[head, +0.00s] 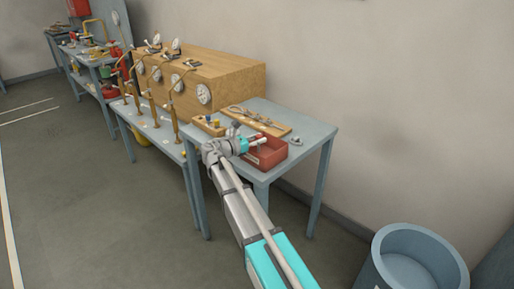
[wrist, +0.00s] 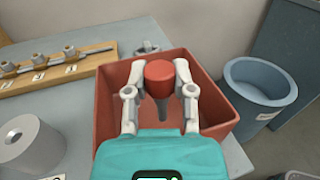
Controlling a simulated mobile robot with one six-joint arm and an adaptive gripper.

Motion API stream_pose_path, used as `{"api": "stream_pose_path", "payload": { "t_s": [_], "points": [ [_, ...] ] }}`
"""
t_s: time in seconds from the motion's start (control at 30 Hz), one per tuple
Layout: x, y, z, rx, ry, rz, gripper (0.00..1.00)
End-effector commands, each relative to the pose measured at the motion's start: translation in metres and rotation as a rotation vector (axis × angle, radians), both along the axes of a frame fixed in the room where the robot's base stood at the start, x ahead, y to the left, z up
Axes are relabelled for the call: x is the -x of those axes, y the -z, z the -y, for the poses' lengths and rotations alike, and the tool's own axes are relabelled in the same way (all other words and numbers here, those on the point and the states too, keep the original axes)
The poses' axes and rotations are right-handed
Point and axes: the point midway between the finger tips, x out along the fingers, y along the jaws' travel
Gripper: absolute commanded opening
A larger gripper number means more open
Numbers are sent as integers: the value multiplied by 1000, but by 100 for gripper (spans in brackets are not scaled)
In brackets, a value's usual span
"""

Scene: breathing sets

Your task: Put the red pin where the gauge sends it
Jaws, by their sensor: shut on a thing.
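My gripper (wrist: 159,76) is shut on the red pin (wrist: 159,70), whose round red head sits between the fingers and whose grey shank points down. The pin is over the red tray (wrist: 222,128); I cannot tell whether its tip touches the tray floor. In the head view my gripper (head: 257,142) is at the red tray (head: 271,155) on the near table, and the pin is too small to make out there. Several round gauges, one of them at the near end (head: 204,93), face out from the wooden cabinet; their readings are too small to read.
A wooden board (head: 262,122) with metal fittings and labels lies behind the tray. A small wooden block (head: 207,124) with coloured pegs stands left of it. A grey cylinder (wrist: 30,145) is left of the tray. A blue-grey bin (head: 415,262) stands on the floor, right.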

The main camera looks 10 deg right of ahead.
Motion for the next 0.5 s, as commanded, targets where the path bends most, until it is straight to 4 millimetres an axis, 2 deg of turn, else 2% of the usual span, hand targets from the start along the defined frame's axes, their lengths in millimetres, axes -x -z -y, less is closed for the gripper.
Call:
{"api": "stream_pose_path", "payload": {
  "t_s": [0.03, 0.2, 0.5],
  "points": [
    [0, 9, 0, 0, 0, 0, 0],
    [0, 18, 0, 0, 0, 0, 0],
    [0, 19, 0, 0, 0, 0, 0]
  ]
}}
